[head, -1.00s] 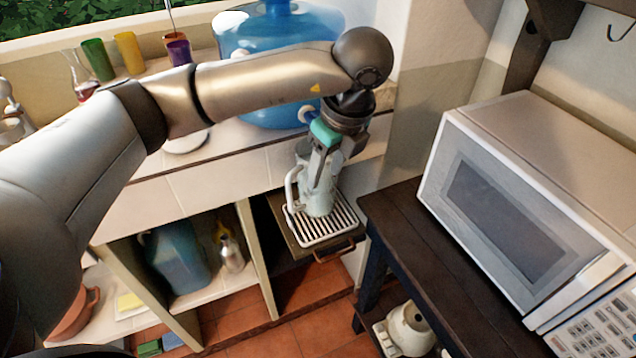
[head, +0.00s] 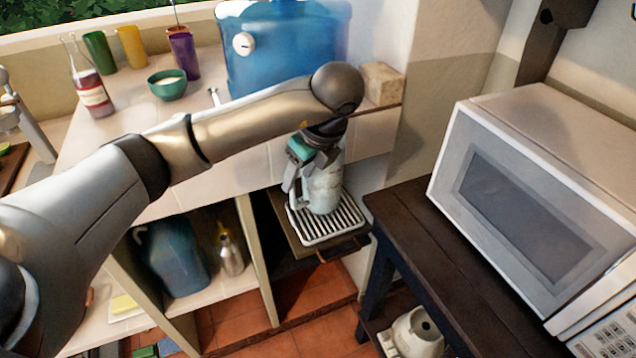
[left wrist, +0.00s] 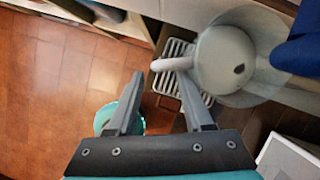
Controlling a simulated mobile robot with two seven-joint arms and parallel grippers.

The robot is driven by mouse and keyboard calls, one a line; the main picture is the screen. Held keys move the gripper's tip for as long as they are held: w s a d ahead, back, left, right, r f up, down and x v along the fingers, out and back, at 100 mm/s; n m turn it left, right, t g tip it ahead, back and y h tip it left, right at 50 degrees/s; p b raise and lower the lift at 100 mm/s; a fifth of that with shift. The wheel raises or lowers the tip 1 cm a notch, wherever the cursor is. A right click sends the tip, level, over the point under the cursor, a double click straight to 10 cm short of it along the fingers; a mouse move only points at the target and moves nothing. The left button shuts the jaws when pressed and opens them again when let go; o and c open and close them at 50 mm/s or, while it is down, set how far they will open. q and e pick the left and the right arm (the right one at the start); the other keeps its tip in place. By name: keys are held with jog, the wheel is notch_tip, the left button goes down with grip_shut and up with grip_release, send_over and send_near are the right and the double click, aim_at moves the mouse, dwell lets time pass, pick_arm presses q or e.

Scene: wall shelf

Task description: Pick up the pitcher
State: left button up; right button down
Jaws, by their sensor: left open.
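The pale, whitish pitcher (head: 325,187) stands upright on a white slatted rack (head: 336,229) on a pulled-out wooden shelf. Its handle is on the left side. My left gripper (head: 296,184) hangs over the handle side, fingers pointing down, and partly covers the handle. In the left wrist view the pitcher (left wrist: 228,62) is at the upper right, its handle (left wrist: 172,64) reaching left towards the gap between the fingertips. The left gripper (left wrist: 160,78) is open and empty there. I cannot tell whether a finger touches the handle. My right gripper is not in view.
A blue water container (head: 283,50) and cups stand on the counter above. A dark wooden table (head: 405,208) with a white microwave (head: 530,190) is close on the right. A blue jug (head: 175,258) stands in the lower shelf. Open floor (left wrist: 50,90) lies beside the rack.

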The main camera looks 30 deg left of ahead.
aim_at(294, 204)
pick_arm(q)
jog(key=x, duration=0.5)
jog(key=shift+s+a+b, duration=0.1)
jog(key=shift+a+b, duration=0.05)
jog(key=shift+b, duration=0.2)
jog(key=shift+c, duration=0.3)
grip_shut()
dwell(0.6)
jog(key=shift+r, duration=0.2)
